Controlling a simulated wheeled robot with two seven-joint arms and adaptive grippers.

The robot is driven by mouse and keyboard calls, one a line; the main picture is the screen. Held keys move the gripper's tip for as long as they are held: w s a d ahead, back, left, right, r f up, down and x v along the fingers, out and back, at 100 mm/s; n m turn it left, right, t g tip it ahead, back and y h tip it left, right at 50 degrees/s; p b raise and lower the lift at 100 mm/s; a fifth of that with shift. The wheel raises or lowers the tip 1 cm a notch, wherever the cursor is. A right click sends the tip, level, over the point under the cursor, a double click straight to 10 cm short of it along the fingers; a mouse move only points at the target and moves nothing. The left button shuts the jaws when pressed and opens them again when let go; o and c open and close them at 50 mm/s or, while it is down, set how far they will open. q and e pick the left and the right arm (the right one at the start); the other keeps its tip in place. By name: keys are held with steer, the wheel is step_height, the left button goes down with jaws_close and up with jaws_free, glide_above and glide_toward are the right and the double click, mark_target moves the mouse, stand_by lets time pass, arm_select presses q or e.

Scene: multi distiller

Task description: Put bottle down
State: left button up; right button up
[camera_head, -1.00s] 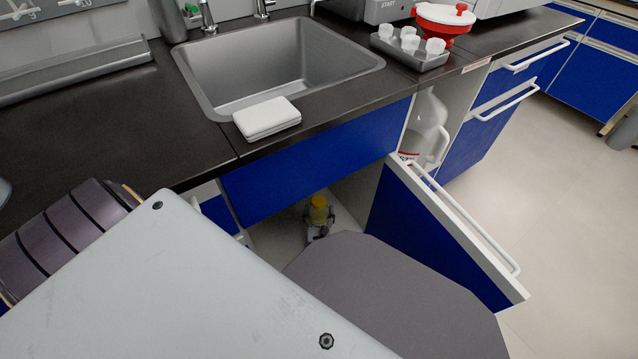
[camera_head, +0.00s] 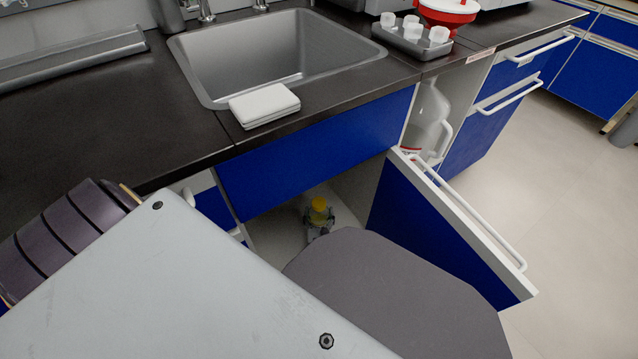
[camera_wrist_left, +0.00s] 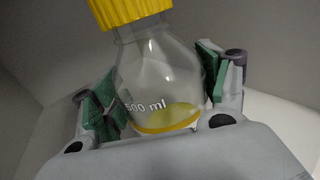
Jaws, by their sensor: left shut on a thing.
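The bottle (camera_head: 319,206) has a yellow cap and is inside the open cabinet under the sink. In the left wrist view the clear bottle (camera_wrist_left: 155,80) is marked "500 ml", with a little yellowish liquid at the bottom. My left gripper (camera_head: 319,226) is inside the cabinet with the bottle. Its green-padded fingers (camera_wrist_left: 158,95) stand on both sides of the bottle, shut on it. The bottle looks roughly upright, slightly tilted in the wrist picture. Whether its base touches the cabinet floor (camera_head: 280,235) is hidden. My right gripper is not in view.
The blue cabinet door (camera_head: 430,235) stands open to the right of the bottle. A large clear jug (camera_head: 427,120) stands in a narrow compartment beside it. Above are the sink (camera_head: 278,60), a white box (camera_head: 264,105) and a tray of white cups (camera_head: 412,42).

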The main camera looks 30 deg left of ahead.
arm_select(q)
steer(key=shift+w+f, duration=0.1)
steer(key=shift+f, duration=0.05)
steer(key=o, duration=1.4)
steer(key=shift+o, duration=0.2)
